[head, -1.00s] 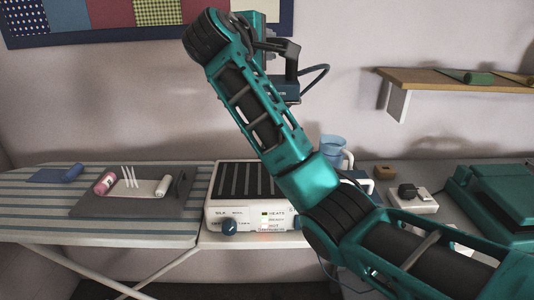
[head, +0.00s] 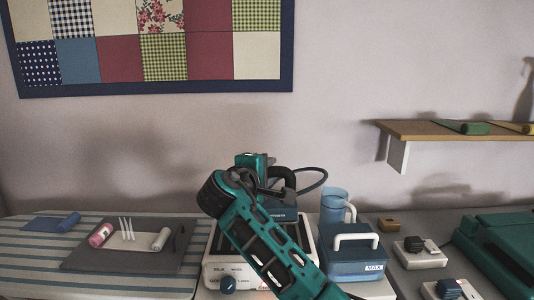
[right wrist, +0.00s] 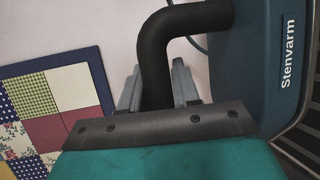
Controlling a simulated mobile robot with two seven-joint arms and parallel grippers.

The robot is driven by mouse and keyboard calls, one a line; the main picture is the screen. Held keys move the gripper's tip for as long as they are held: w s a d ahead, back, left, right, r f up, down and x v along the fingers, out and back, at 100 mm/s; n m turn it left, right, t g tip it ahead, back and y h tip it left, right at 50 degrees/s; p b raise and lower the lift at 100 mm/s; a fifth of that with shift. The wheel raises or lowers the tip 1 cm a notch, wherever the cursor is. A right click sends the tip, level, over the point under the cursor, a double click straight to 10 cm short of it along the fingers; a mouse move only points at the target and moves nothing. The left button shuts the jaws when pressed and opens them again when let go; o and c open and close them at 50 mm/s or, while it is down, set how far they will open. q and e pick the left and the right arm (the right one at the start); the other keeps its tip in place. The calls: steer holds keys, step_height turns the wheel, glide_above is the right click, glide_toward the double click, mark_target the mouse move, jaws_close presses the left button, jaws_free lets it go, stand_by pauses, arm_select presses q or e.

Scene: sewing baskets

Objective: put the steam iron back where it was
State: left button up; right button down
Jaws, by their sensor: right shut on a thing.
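The steam iron (head: 284,214) has a dark blue body and a black handle with a cord. My right gripper (head: 270,182) is shut on that handle. In the right wrist view both grey fingers (right wrist: 157,88) straddle the black handle, and the blue iron body (right wrist: 270,60) reads "Stenvarm". The iron is over the dark ribbed plate of the white iron station (head: 213,270), which has a dial. The ribbed plate (right wrist: 288,155) also shows under the iron in the right wrist view. I cannot tell whether they touch. My arm hides much of the station. My left gripper is not in view.
A blue water tank (head: 352,265) with a white handle stands right of the station, with a blue jug (head: 333,208) behind it. A striped ironing board (head: 30,262) with a grey mat (head: 85,262) is at left. A wooden shelf (head: 450,130) is on the wall.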

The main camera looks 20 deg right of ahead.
steer(key=shift+f, duration=2.1)
steer(key=c, duration=1.3)
jaws_free()
steer(key=shift+f, duration=0.35)
steer(key=o, duration=0.5)
steer(key=shift+s+r, duration=0.1)
steer(key=shift+s+a+r, duration=0.1)
steer(key=shift+a, duration=0.1)
steer(key=v, duration=1.1)
steer(key=shift+s+a, duration=0.2)
steer(key=shift+s, duration=0.1)
